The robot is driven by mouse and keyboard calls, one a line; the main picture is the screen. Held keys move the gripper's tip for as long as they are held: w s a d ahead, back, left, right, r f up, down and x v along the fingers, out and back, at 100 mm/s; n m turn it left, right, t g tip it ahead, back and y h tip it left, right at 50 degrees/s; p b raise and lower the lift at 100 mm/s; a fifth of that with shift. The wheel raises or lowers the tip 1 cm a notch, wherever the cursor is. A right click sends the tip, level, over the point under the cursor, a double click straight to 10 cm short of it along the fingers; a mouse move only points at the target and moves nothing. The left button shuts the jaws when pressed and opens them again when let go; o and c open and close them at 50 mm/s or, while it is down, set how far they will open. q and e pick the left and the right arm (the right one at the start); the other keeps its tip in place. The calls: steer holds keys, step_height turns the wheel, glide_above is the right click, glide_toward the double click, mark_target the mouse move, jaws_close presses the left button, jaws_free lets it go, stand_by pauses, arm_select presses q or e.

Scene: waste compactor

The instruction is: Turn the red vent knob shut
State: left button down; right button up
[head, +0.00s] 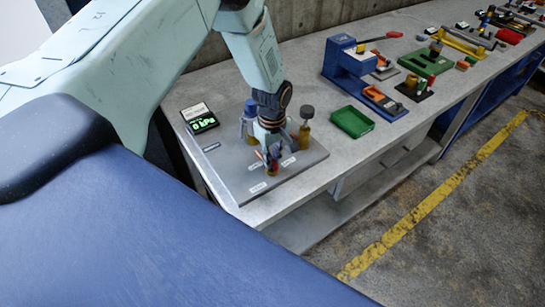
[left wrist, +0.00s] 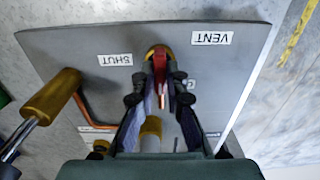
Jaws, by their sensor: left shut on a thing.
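The red vent knob (left wrist: 160,66) sits on a brass base on the grey panel (left wrist: 75,45). In the left wrist view it lies between the two fingertips of my left gripper (left wrist: 161,84), which is shut on it. A "SHUT" label (left wrist: 115,60) is left of the knob and a "VENT" label (left wrist: 212,38) is to its upper right. In the head view my left gripper (head: 268,155) reaches down to the knob near the front of the panel (head: 235,178); the fingers largely hide the knob there. My right gripper is not in view.
A blue-topped post (head: 249,110) and a dark-capped brass post (head: 306,114) stand close to the gripper. A display reading 0 kPa (head: 203,123) is behind the panel. A green tray (head: 352,121) and a blue press (head: 350,58) are to the right.

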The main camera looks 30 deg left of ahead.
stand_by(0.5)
arm_select(q)
steer(key=m, duration=0.4)
steer(key=m+b, duration=0.1)
steer(key=m, duration=0.3)
steer(key=shift+m, duration=0.3)
steer(key=m+b, duration=0.1)
steer(key=m, duration=0.3)
steer(key=shift+m, duration=0.3)
steer(key=shift+m+b, duration=0.55)
steer(key=shift+m, duration=1.75)
steer(key=c, duration=1.4)
jaws_free()
